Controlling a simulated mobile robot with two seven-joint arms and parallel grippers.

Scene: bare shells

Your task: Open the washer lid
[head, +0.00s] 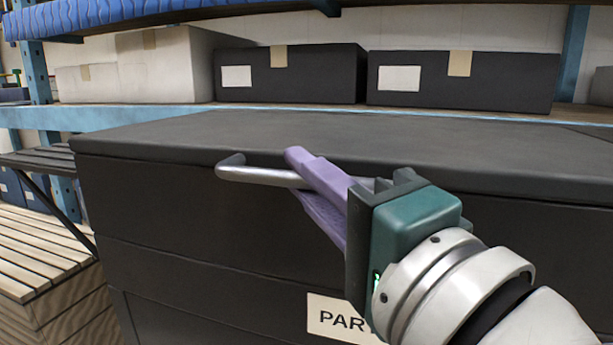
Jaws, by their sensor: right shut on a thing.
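The washer (190,215) is a large black box in the middle of the head view. Its flat dark lid (330,135) lies closed on top. A silver bar handle (240,172) runs along the upper front edge. My right gripper (303,172) comes from the lower right, and its purple fingers are shut around the handle, one above and one below. The right part of the handle is mostly hidden behind the gripper. My left gripper is not in view.
A label (330,318) reading "PAR" is on the front, partly hidden by my right arm. Behind, a blue-edged shelf (150,115) carries black boxes (290,75) and white boxes (160,65). A slatted wooden crate (40,260) stands at the left.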

